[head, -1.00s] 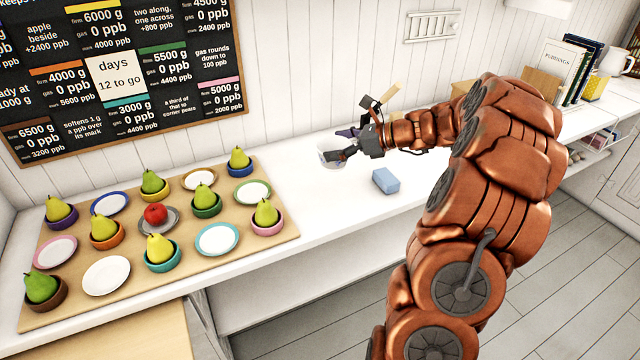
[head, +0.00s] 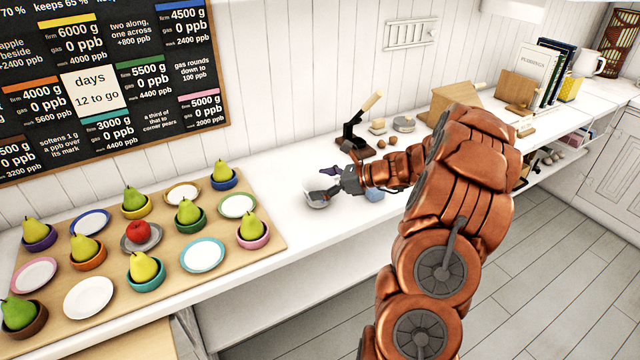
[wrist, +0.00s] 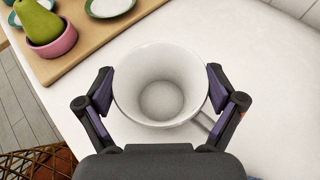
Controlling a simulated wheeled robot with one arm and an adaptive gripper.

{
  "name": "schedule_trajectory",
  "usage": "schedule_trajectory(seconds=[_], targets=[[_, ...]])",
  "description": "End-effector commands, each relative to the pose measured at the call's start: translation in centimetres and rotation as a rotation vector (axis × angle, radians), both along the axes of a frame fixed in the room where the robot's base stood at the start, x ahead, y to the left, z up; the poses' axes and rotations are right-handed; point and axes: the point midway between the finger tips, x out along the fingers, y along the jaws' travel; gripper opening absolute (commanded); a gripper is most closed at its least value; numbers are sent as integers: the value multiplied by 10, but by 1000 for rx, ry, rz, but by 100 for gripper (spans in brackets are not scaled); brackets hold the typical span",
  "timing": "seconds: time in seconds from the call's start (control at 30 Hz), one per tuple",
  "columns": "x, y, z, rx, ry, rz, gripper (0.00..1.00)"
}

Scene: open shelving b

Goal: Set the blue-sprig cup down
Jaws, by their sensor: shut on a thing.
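The cup (head: 316,200) is white and upright, over the white counter just right of the pear board. In the wrist view, I look down into the empty cup (wrist: 160,88), with its handle at the lower right. My gripper (head: 325,184) has a finger on each side of the cup, and in the wrist view the fingers (wrist: 160,84) touch its outer wall. No blue sprig shows from these angles. I cannot tell whether the cup's base touches the counter.
A wooden board (head: 190,285) with pears in coloured bowls, plates and an apple lies to the left. A blue block (head: 374,194) is just right of my gripper, partly hidden. A black stand with a wooden handle (head: 371,103) is behind. Bare counter (head: 290,165) lies between.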

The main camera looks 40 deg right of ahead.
Motion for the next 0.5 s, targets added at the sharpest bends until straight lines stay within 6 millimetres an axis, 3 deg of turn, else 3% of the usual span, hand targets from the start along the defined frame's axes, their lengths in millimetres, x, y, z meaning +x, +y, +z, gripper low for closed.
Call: schedule_trajectory(seconds=[0.3, 0.33, 0.4, 0.5], targets=[[0, 0, -2, 0, -1, 0, 52], [0, 0, -2, 0, 0, 1, 94], [0, 0, -2, 0, 0, 1, 100], [0, 0, -2, 0, 0, 1, 100]])
